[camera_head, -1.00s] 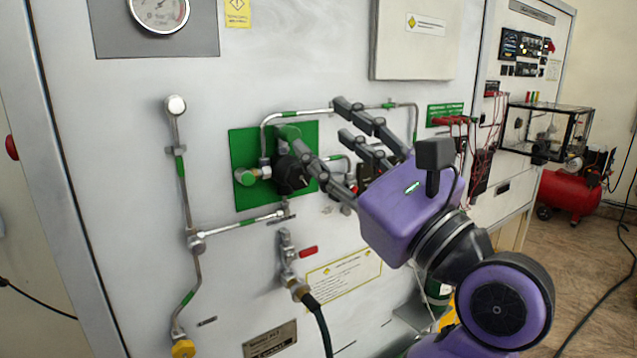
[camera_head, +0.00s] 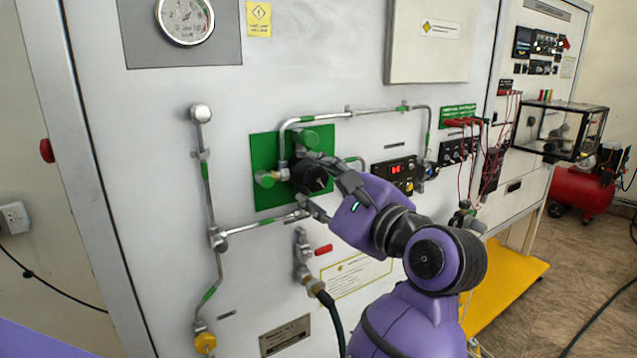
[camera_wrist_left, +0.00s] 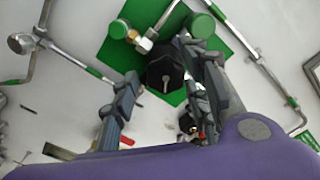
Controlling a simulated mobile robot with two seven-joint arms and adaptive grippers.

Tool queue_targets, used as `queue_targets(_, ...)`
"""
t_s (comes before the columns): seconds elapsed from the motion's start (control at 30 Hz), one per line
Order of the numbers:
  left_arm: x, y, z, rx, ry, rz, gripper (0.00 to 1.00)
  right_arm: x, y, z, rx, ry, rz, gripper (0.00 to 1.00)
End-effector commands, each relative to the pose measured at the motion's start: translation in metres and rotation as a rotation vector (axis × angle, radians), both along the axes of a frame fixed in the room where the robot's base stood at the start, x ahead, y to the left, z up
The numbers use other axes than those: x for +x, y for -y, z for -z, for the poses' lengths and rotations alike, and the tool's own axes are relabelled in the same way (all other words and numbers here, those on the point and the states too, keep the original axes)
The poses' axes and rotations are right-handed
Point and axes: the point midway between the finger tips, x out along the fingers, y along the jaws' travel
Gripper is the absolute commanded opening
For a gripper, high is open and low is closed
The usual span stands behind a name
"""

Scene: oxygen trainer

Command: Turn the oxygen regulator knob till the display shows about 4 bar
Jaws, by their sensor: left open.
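The black regulator knob (camera_head: 311,176) sits on the green plate (camera_head: 263,150) on the front panel. It also shows in the left wrist view (camera_wrist_left: 163,76), with a light pointer mark on its face. My left gripper (camera_head: 322,188) is open at the knob, one finger above and one below its right side. In the wrist view the gripper (camera_wrist_left: 160,68) has its fingers on either side of the knob; I cannot tell whether they touch it. The display (camera_head: 396,169) right of my gripper shows red digits too small to read. My right gripper is out of view.
Metal pipes (camera_head: 207,190) with green bands run around the plate. Below are a red-handled valve (camera_head: 302,255) and a black hose (camera_head: 334,320). A round gauge (camera_head: 185,17) is above left. Red leads (camera_head: 462,122) hang to the right.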

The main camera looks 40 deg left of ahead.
Motion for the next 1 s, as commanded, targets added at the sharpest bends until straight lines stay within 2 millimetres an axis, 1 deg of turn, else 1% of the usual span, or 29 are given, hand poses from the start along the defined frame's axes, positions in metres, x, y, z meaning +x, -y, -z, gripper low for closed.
queue_targets(0.2,0.001,-0.001,0.001,0.001,-0.002,0.000,0.42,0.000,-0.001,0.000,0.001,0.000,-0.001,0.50)
queue_targets(0.27,0.001,-0.001,0.001,0.001,-0.002,0.000,0.36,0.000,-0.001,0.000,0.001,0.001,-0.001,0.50)
queue_targets(0.5,0.000,-0.001,0.002,-0.002,-0.004,-0.001,0.04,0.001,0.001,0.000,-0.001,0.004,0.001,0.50)
queue_targets(0.53,0.000,-0.001,0.002,-0.002,-0.004,-0.002,0.03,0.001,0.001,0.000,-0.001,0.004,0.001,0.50)
queue_targets(0.67,0.001,-0.001,0.005,-0.007,0.002,-0.002,0.03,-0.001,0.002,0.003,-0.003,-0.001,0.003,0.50)
queue_targets(0.8,0.002,0.000,0.011,-0.035,0.051,-0.002,0.03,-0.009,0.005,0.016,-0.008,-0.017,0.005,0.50)
queue_targets(0.87,0.002,-0.001,0.010,-0.044,0.077,-0.003,0.03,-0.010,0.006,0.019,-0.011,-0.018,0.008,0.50)
queue_targets(1.0,0.000,-0.001,0.007,-0.049,0.092,-0.006,0.03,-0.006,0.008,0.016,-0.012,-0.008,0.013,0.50)
